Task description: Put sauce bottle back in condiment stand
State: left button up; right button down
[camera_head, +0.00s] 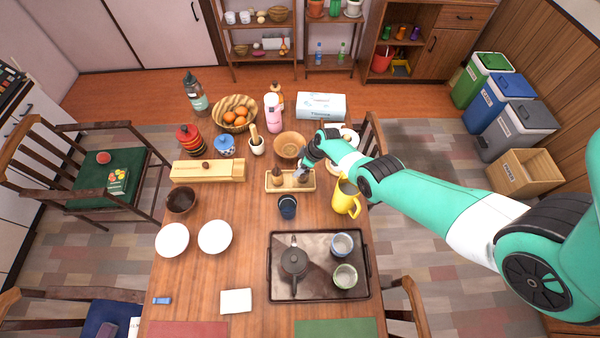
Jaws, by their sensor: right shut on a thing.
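The condiment stand (290,187) is a small light wooden tray near the middle of the table. A small brown bottle (278,177) stands in its left part. My right gripper (301,174) reaches down over the right part of the stand. It is shut on a small dark thing, apparently the sauce bottle (304,179), mostly hidden by the fingers. I cannot tell whether the bottle's base touches the stand. My left gripper is not in view.
A yellow pitcher (346,198) stands close to the right of the stand, and a dark cup (287,207) just in front. A wooden bowl (290,146) is behind it. A dark tray (319,290) with a teapot and two cups lies nearer.

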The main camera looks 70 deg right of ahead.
jog(key=shift+f+b, duration=0.6)
jog(key=shift+f, duration=0.7)
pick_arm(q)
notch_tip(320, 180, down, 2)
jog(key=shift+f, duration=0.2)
pick_arm(e)
jog(key=shift+c, duration=0.4)
grip_release()
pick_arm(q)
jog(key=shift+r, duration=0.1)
pick_arm(e)
jog(key=shift+r, duration=0.15)
jog(key=shift+s+r+p, duration=0.1)
jog(key=shift+r+p, duration=0.25)
jog(key=shift+p, duration=0.2)
pick_arm(q)
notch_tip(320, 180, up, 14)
jog(key=p, duration=1.3)
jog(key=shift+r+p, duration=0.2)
jog(key=shift+p, duration=0.1)
pick_arm(e)
jog(key=v, duration=1.1)
jog(key=shift+r, duration=0.2)
jog(key=shift+s, duration=0.1)
